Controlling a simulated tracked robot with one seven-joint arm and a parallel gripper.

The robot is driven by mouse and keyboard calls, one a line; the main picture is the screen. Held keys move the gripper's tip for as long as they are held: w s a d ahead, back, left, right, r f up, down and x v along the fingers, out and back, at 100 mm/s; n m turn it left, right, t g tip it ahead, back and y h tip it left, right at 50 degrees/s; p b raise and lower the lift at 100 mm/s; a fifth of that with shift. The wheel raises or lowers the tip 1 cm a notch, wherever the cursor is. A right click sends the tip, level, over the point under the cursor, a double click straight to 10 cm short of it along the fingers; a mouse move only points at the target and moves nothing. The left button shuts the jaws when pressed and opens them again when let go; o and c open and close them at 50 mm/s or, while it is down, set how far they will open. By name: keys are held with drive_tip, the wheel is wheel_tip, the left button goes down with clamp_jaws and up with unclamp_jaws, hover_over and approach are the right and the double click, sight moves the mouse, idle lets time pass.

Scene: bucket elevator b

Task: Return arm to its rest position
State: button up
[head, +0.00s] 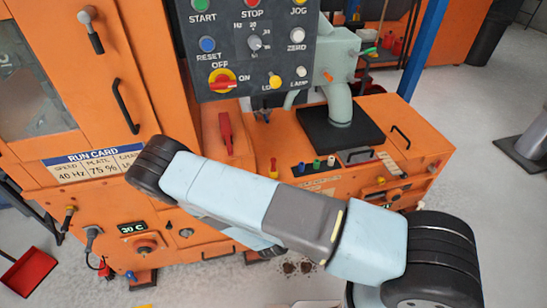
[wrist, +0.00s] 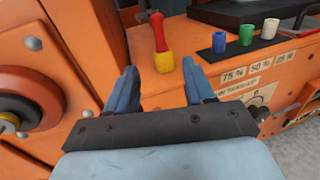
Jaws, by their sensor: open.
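My gripper (wrist: 161,82) is open in the wrist view, with two blue fingers apart and nothing between them. Beyond the fingers, a red-and-yellow upright piece (wrist: 161,45) stands on the orange machine ledge; it also shows in the head view (head: 273,169). My arm (head: 250,205) reaches across the front of the orange machine (head: 135,205) in the head view. My fingers are hidden there behind the arm.
Blue (wrist: 219,42), green (wrist: 245,34) and white (wrist: 270,28) pegs stand in a row beside the fingers. A round red-and-black knob (wrist: 25,105) is at left. A control panel (head: 245,55) hangs above my arm. A red dustpan (head: 29,271) lies on the floor.

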drive_tip(key=d+r+m+g+h, duration=0.5)
drive_tip(key=d+r+m, duration=0.25)
drive_tip(key=r, duration=0.35)
drive_tip(key=d+r+m+g+h, duration=0.4)
drive_tip(key=d+r+m+g, duration=0.15)
drive_tip(key=r+m, duration=0.35)
drive_tip(key=d+r+m+g+h, duration=0.45)
drive_tip(key=d+r+m, duration=0.2)
drive_tip(key=r, duration=0.55)
drive_tip(key=s+d+r+m+t+y, duration=0.1)
drive_tip(key=s+d+r+m+y, duration=0.1)
drive_tip(key=s+r+m+y, duration=0.4)
drive_tip(key=s+d+r+m+t+y, duration=0.1)
drive_tip(key=s+r+m+y, duration=0.6)
drive_tip(key=s+r, duration=0.7)
wheel_tip(320, 180, up, 4)
drive_tip(key=shift+d+f+t, duration=0.1)
drive_tip(key=shift+d+t, duration=0.2)
drive_tip(key=shift+d, duration=0.6)
drive_tip(key=shift+y, duration=0.25)
drive_tip(key=shift+c, duration=1)
